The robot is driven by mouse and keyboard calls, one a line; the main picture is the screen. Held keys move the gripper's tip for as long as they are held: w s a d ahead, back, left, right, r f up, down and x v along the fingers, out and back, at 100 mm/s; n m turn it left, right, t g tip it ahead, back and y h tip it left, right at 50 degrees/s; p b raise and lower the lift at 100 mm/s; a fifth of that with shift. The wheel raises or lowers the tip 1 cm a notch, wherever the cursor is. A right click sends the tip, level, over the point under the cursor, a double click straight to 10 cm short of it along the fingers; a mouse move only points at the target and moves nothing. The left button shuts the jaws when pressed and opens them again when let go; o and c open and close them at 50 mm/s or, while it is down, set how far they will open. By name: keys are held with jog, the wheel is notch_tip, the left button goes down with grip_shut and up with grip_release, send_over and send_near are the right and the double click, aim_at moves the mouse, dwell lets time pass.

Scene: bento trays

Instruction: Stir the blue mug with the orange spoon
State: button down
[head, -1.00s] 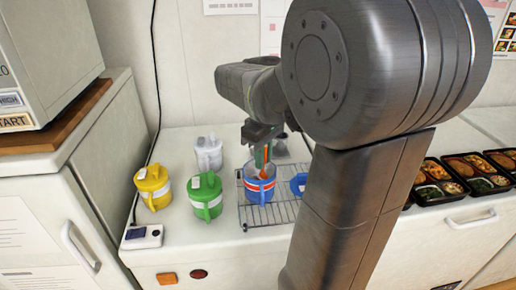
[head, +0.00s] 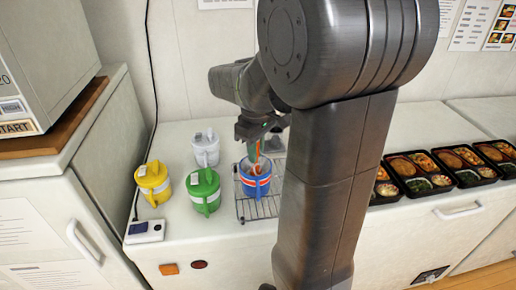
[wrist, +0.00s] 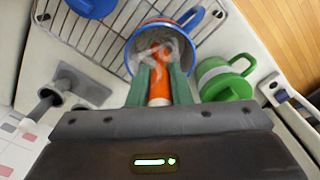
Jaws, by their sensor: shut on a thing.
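The blue mug (head: 256,184) with a white and red band stands on a wire rack on the counter, its lid off. The wrist view looks down into the mug (wrist: 127,62), where pale steam or liquid shows. My gripper (wrist: 160,75) is shut on the orange spoon (wrist: 160,88), its green fingers on both sides of the handle. In the head view the spoon (head: 253,170) hangs below my gripper, its lower end inside the mug. I cannot tell whether the spoon touches the mug wall.
The wire rack (head: 242,209) bears a blue lid (wrist: 92,6). A green mug (head: 204,190), a yellow mug (head: 152,183) and a white mug (head: 206,149) stand to the left. A small white device (head: 144,231) sits at the front edge. Bento trays (head: 412,183) fill the right counter.

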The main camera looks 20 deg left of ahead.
jog(key=shift+r, duration=0.1)
dwell(0.3)
jog(key=shift+r+p, duration=2.5)
jog(key=shift+r, duration=0.3)
notch_tip(320, 180, up, 5)
jog(key=p, duration=0.4)
